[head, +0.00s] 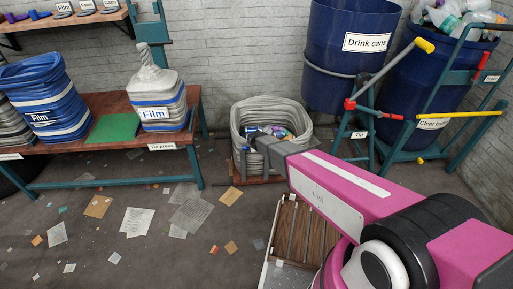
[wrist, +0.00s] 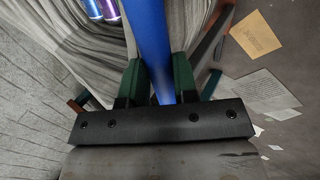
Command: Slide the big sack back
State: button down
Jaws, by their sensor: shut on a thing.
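The big sack (head: 301,112) is a grey, ribbed, open-topped sack standing on a low wooden base, with cans and other items inside. Its grey folds also show in the wrist view (wrist: 75,50), on both sides of a blue bar (wrist: 148,40). My gripper (wrist: 160,82) has its two dark green fingers shut on this blue bar at the near side of the sack. What the bar joins to is hidden. In the head view my gripper (head: 244,149) is at the sack's front rim, partly covered by my pink arm.
A blue drink cans bin (head: 335,80) stands behind right, with a teal trolley frame (head: 372,140) beside it. A table (head: 190,100) with a tied Film sack (head: 165,90) stands left. Papers (head: 137,222) litter the floor. A slatted wooden platform (head: 298,232) lies in front.

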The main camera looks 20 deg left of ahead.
jog(key=s+a, duration=0.4)
jog(key=a, duration=0.8)
jog(key=shift+s+a, duration=0.35)
jog(key=c, duration=0.9)
grip_release()
jog(key=v, duration=1)
jog(key=shift+s+d+r, duration=0.1)
jog(key=shift+s+r, duration=0.05)
jog(key=shift+r, duration=0.2)
